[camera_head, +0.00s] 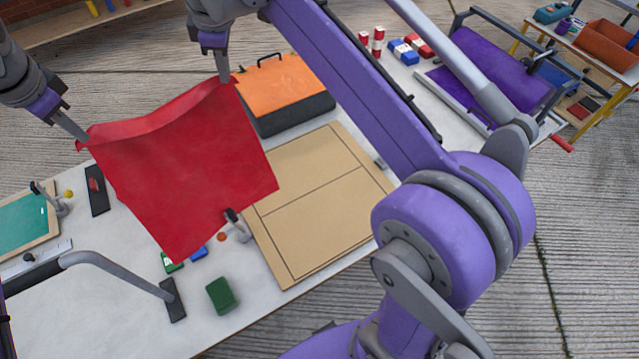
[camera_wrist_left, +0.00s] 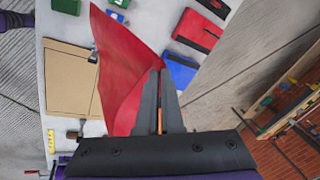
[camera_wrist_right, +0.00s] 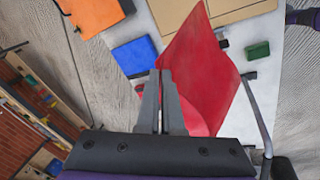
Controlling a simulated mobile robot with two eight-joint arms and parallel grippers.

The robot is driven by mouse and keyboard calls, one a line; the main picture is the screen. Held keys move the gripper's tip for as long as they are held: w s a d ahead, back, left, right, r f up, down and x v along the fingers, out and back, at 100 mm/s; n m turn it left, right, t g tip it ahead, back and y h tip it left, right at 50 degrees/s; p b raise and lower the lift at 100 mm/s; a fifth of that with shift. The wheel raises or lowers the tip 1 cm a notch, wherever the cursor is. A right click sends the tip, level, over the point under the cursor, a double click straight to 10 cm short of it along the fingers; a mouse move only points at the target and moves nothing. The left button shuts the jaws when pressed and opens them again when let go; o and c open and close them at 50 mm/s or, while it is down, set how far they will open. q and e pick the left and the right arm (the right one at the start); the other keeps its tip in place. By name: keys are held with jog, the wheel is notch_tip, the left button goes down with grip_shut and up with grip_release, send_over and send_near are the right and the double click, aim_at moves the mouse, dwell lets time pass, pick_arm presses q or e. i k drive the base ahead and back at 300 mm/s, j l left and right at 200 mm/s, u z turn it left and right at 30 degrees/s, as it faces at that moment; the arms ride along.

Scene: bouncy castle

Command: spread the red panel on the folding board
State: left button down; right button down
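The red panel (camera_head: 185,165) is a limp red sheet hanging in the air by its two upper corners. My left gripper (camera_head: 84,140) is shut on its upper left corner, also seen in the left wrist view (camera_wrist_left: 160,100). My right gripper (camera_head: 226,80) is shut on its upper right corner, also seen in the right wrist view (camera_wrist_right: 160,100). The tan folding board (camera_head: 325,200) with dark fold lines lies flat on the white table. The panel hangs to the left of the board in the head view, and its lower right part overlaps the board's left edge in that view.
An orange-topped box (camera_head: 285,82) stands behind the board. A green block (camera_head: 221,295), a clamp (camera_head: 236,228) and a black-based grey arm (camera_head: 172,300) are near the front. A purple press-like frame (camera_head: 495,75) stands at the table's far right.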

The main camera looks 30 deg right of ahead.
aim_at(330, 188)
jog(key=i+l, duration=0.1)
jog(key=l, duration=0.25)
jog(key=i+l, duration=0.1)
jog(key=l, duration=0.25)
jog(key=i+l, duration=0.1)
jog(key=l, duration=0.25)
jog(key=i+l, duration=0.1)
jog(key=l, duration=0.2)
